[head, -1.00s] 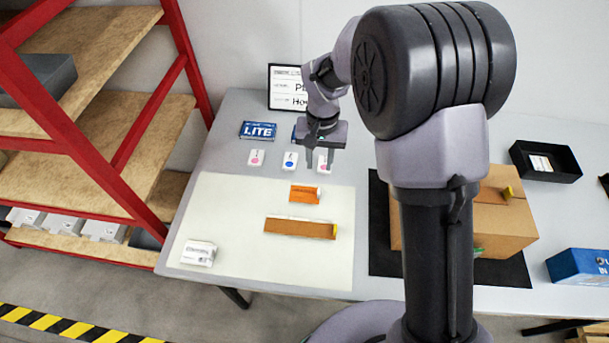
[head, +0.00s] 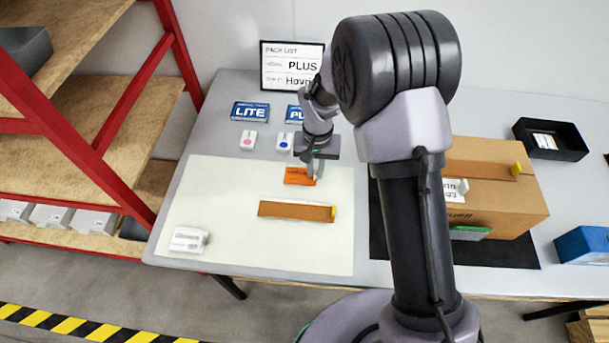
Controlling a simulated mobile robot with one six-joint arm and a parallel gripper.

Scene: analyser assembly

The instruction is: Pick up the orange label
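The orange label (head: 297,176) lies flat on the cream mat (head: 220,250), near the mat's far edge. My gripper (head: 314,173) points down at the label's right end, and its fingers overlap that end in the head view. The wrist hides part of what lies behind it. I cannot tell whether the fingers touch the label or how far apart they are.
A brown strip (head: 290,210) with a yellow end lies just in front of the label. A white box (head: 188,240) sits at the mat's front left. Blue LITE card (head: 250,111) and small white pieces (head: 248,141) stand behind. A cardboard box (head: 495,215) is at right.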

